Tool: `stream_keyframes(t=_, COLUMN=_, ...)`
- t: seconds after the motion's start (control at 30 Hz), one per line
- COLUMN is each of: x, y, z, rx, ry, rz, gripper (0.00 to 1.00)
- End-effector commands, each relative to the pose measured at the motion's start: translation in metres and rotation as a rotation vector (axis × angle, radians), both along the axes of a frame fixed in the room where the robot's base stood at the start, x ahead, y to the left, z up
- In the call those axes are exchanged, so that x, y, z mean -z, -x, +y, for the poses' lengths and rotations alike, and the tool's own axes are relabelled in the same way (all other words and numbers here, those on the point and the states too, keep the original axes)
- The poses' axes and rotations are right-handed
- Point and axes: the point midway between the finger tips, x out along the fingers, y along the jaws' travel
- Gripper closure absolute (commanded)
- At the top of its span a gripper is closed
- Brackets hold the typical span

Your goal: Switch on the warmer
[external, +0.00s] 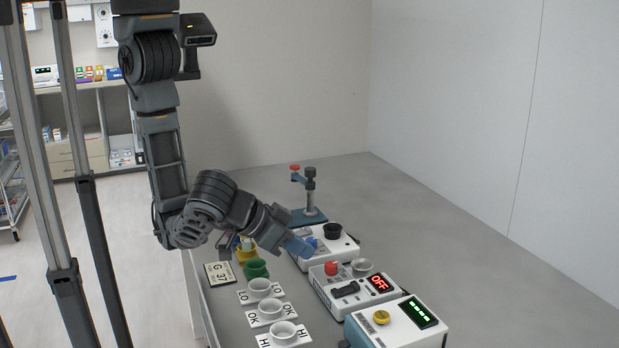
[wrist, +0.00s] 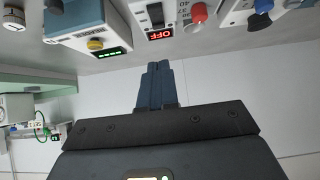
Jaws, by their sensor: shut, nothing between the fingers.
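The likely warmer is a white box (external: 326,293) with a lit red OFF display (external: 379,283), a black switch (external: 345,290), a red knob (external: 331,268) and a small grey cup (external: 362,265) on top. In the wrist view its OFF display (wrist: 160,34), black switch (wrist: 156,13) and red knob (wrist: 197,13) show near the top edge, upside down. My gripper (external: 302,245) is shut and empty, its blue fingers behind and left of this box, close to the neighbouring unit. The wrist view shows the closed fingers (wrist: 158,66) apart from the switch.
A white unit with a black dish (external: 332,231) stands behind. A unit with a yellow button (external: 381,317) and green display (external: 418,312) stands in front. White cups (external: 270,309) on LO, OK, HI cards and a green cup (external: 256,268) line the left. The bench's right side is clear.

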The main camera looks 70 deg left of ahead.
Motion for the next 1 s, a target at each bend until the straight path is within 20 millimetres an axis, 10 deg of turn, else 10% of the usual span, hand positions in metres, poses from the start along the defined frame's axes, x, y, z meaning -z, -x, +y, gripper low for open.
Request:
stream_keyframes(t=0.37, x=-0.015, y=-0.019, z=-0.005, rx=-0.05, ry=0.045, rz=-0.026, gripper=1.0)
stream_keyframes(t=1.0, x=-0.149, y=-0.156, z=0.008, rx=-0.722, ry=0.632, rz=-0.02, gripper=1.0)
